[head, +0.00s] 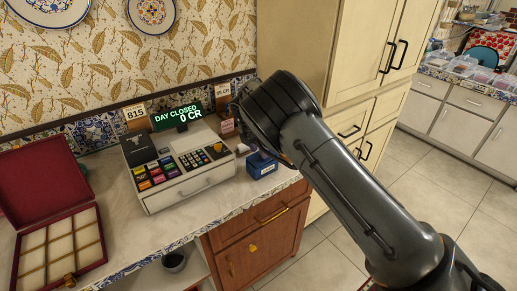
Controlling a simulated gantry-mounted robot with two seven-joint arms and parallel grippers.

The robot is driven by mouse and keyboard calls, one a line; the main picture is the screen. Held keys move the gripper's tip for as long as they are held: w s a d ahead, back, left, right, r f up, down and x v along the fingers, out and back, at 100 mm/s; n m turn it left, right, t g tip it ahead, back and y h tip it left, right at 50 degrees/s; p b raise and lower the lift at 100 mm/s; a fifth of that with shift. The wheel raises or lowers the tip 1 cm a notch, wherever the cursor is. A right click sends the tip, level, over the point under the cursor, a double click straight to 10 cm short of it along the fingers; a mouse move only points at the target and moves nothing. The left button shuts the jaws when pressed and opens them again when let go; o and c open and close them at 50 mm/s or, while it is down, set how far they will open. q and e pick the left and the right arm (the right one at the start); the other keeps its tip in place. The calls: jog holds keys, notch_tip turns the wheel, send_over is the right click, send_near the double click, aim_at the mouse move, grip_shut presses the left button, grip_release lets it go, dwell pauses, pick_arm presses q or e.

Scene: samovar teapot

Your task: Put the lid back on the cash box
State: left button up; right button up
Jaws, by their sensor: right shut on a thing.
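A small blue box (262,165), which looks like the cash box, stands on the counter to the right of the cash register. Its top is partly covered by my arm, so I cannot tell how it stands open or closed. My right gripper (240,120) is above and behind the blue box, beside the register's right end. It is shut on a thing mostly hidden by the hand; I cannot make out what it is. No separate lid shows clearly. My left gripper is out of view.
An open red compartment case (60,245) lies at the left. A tall cream cupboard (300,45) stands to the right. Bare counter lies in front of the register.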

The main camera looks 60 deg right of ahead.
dwell(0.5)
jog(key=shift+f+p, duration=0.15)
jog(key=shift+p, duration=0.2)
dwell(0.4)
jog(key=shift+p, duration=0.35)
dwell(0.3)
jog(key=o, duration=1.8)
jog(key=shift+o, duration=0.2)
